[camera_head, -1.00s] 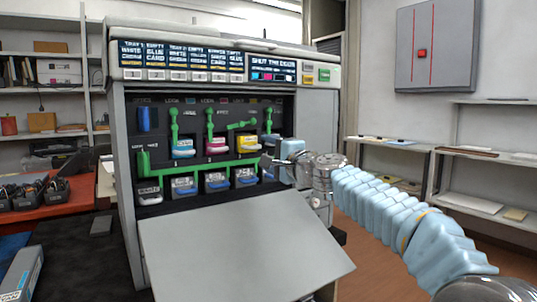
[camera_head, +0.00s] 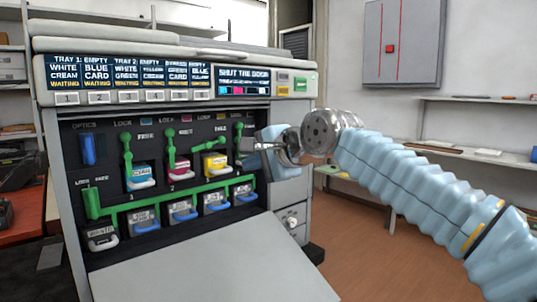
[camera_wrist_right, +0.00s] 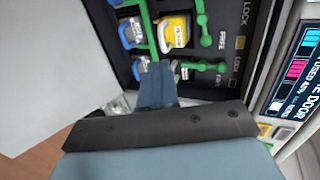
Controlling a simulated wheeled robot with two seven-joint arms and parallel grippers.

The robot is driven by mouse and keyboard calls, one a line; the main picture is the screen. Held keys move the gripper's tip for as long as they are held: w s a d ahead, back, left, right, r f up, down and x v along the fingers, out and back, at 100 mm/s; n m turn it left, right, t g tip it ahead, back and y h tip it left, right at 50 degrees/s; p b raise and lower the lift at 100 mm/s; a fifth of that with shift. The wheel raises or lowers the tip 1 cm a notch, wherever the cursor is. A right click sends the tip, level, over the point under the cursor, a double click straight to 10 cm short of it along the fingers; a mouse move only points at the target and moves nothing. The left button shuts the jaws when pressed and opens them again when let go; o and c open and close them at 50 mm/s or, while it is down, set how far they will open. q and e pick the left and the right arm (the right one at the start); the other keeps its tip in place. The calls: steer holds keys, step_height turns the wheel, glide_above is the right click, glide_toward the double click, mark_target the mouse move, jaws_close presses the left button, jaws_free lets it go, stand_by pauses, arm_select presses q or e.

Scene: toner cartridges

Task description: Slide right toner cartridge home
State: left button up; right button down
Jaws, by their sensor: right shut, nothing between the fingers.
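The printer's open bay shows a cyan cartridge (camera_head: 140,174), a magenta cartridge (camera_head: 180,170) and a yellow cartridge (camera_head: 215,163) in a row. The right toner cartridge at the row's right end is hidden behind my right gripper in the head view, and I cannot make it out in the wrist view. My right gripper (camera_head: 260,147) is shut and empty in front of the bay's right end. In the wrist view its fingers (camera_wrist_right: 157,75) point at the dark panel, beside the yellow cartridge (camera_wrist_right: 173,32). I cannot tell whether they touch anything. My left gripper is not in view.
Green levers stand above the slots; the third lever (camera_head: 207,147) lies nearly level, the fourth (camera_head: 238,134) nearly upright. The open front door (camera_head: 190,265) juts out under the bay. Floor is clear at right.

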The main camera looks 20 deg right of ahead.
steer(key=x, duration=0.7)
steer(key=shift+w+f+p, duration=0.2)
steer(key=shift+w+p, duration=0.1)
steer(key=shift+p, duration=0.1)
steer(key=shift+a, duration=0.15)
steer(key=shift+w, duration=0.15)
steer(key=shift+w+a+p, duration=0.2)
steer(key=shift+w, duration=0.35)
steer(key=shift+w+a+p, duration=0.15)
steer(key=shift+w+a, duration=0.1)
steer(key=shift+w, duration=0.35)
steer(key=b, duration=0.5)
glide_toward(228, 167)
steer(key=s+f, duration=0.3)
steer(key=shift+a, duration=0.4)
